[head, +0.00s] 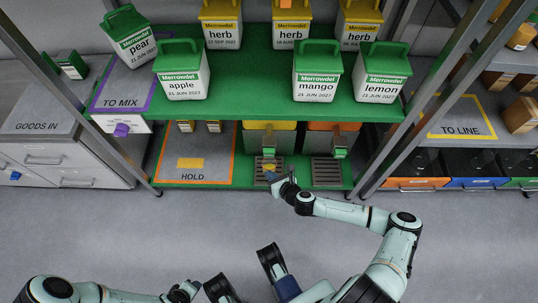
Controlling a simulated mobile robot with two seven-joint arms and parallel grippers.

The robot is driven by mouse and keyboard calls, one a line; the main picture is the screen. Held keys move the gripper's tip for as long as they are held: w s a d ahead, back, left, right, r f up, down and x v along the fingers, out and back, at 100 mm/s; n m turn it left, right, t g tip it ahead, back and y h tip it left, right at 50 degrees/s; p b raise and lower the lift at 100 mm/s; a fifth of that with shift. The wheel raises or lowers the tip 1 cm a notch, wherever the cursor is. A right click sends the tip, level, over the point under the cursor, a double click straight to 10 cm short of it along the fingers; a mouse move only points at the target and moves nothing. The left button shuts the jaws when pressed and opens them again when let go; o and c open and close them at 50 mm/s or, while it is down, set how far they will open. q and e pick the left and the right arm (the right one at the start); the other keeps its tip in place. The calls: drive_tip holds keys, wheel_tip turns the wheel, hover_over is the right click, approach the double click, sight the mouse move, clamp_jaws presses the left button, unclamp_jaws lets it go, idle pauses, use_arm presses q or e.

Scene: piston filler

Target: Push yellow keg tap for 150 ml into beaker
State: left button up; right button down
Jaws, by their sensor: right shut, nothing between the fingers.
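The yellow keg (257,137) stands on the low green shelf, partly under the shelf above. Its tap (268,153) faces me above a grated drip tray (260,178). A small yellowish patch (269,168) shows at the tray by my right gripper; I cannot tell whether it is the beaker or its contents. My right gripper (271,179) is shut and empty, just below and in front of the tap; I cannot tell whether it touches anything. My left gripper (192,288) is low at the bottom of the view, away from the shelf; its fingers are unclear.
An orange keg (320,138) with its own tap and drip tray (327,172) stands to the right. The HOLD mat (215,173) lies left. Fruit tubs stand on the upper green shelf (245,75). Metal posts flank the rack. The floor (150,230) in front is clear.

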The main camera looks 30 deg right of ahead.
idle(1.0)
use_arm(q)
drive_tip(key=w, duration=0.1)
drive_tip(key=w+b, duration=0.1)
drive_tip(key=w+t, duration=0.1)
drive_tip(key=shift+w+d+f, duration=0.2)
drive_tip(key=shift+d+f, duration=0.05)
drive_tip(key=shift+d, duration=0.05)
use_arm(e)
drive_tip(key=s+m, duration=0.1)
drive_tip(key=m, duration=1.1)
drive_tip(key=s+a+m, duration=0.1)
drive_tip(key=m, duration=1.1)
drive_tip(key=s+a+m, duration=0.1)
drive_tip(key=m, duration=1.1)
drive_tip(key=shift+s, duration=0.15)
use_arm(q)
drive_tip(key=shift+f+b, duration=0.1)
drive_tip(key=shift+b, duration=0.2)
